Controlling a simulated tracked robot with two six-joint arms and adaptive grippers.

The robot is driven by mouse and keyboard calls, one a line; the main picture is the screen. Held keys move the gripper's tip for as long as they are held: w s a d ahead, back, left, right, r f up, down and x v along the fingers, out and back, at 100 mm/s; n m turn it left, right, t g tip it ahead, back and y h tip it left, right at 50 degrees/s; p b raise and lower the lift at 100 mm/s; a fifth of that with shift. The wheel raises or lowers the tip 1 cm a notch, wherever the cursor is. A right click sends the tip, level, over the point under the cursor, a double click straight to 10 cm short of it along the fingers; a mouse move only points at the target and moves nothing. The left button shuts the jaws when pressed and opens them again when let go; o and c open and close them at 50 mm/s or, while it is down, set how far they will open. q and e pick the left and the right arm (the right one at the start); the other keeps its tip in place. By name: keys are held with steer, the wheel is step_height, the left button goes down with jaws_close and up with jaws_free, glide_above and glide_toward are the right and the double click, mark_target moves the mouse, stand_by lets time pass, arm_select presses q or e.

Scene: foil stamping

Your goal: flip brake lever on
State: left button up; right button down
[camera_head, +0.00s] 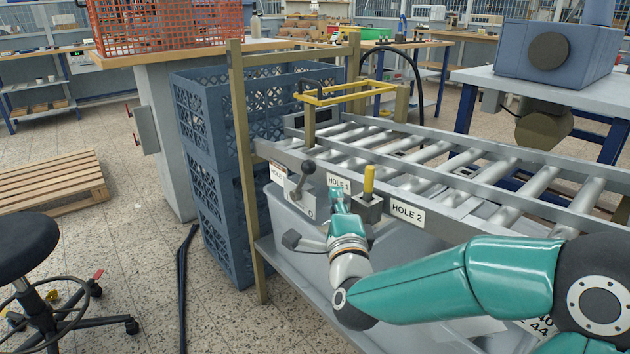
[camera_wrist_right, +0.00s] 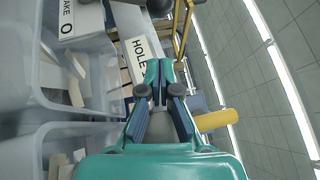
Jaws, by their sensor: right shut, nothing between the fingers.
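The brake lever (camera_head: 308,168) has a dark ball knob on a short grey shaft. It leans up and to the right from a small grey plate (camera_head: 296,190) on the conveyor's near side, with an O mark below it. In the right wrist view, the brake label (camera_wrist_right: 66,18) with its O is at top left. My left gripper is out of view.
A yellow-handled pin (camera_head: 369,180) stands close right of my right gripper, and its yellow handle shows in the wrist view (camera_wrist_right: 212,120). The roller conveyor (camera_head: 480,165) lies behind. Grey bins (camera_wrist_right: 75,85) sit below. Blue crates (camera_head: 205,130) and a post (camera_head: 245,170) stand left.

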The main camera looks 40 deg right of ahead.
mark_target(302, 182)
steer(key=w+r, duration=0.1)
steer(key=w, duration=0.5)
steer(key=shift+r, duration=0.1)
